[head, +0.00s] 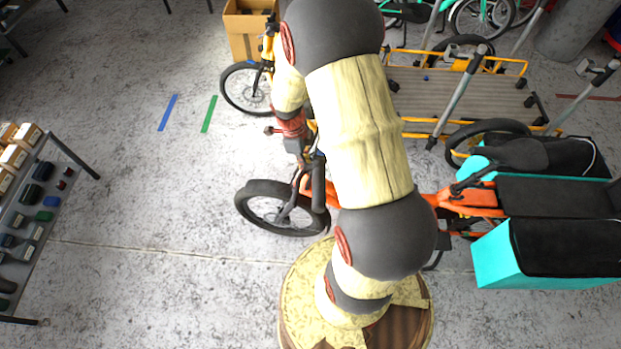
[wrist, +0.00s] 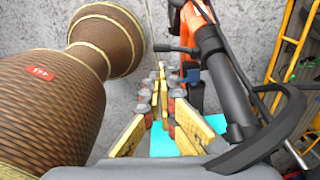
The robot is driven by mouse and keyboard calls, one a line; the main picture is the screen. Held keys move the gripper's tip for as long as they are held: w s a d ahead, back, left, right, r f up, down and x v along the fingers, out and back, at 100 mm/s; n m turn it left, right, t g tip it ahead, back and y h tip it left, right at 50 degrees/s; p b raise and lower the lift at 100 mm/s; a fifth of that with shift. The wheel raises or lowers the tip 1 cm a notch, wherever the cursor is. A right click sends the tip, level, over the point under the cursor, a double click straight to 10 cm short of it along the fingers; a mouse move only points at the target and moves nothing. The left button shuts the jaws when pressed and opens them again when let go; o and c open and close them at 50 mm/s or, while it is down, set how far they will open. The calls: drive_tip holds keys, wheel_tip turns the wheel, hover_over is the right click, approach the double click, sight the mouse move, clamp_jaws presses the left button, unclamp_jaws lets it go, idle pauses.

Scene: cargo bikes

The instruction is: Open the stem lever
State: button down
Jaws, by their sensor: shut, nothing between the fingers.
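The orange cargo bike (head: 470,201) stands right of centre in the head view, partly behind my arm. My gripper (wrist: 160,72) is shut and empty, left of the stem. In the head view my gripper (head: 300,155) is by the handlebar, and contact is unclear.
A yellow cargo bike (head: 455,93) stands behind, beyond the orange one. Cyan cargo boxes (head: 491,257) flank the orange bike's rear. A shelf rack (head: 38,180) stands at the left. The concrete floor between rack and front wheel (head: 268,211) is clear.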

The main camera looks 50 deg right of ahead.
sight(309, 186)
wheel_tip(309, 186, down, 11)
drive_tip(key=s+d+b, duration=0.1)
drive_tip(key=shift+s+r+m, duration=0.15)
drive_tip(key=shift+s+m, duration=0.15)
drive_tip(key=shift+s, duration=0.1)
drive_tip(key=shift+b, duration=0.5)
drive_tip(key=b, duration=0.1)
drive_tip(key=f+b, duration=0.1)
drive_tip(key=b, duration=0.1)
drive_tip(key=shift+w+a+f, duration=0.1)
drive_tip(key=shift+a+f, duration=0.15)
drive_tip(key=shift+a, duration=0.05)
drive_tip(key=shift+r, duration=0.25)
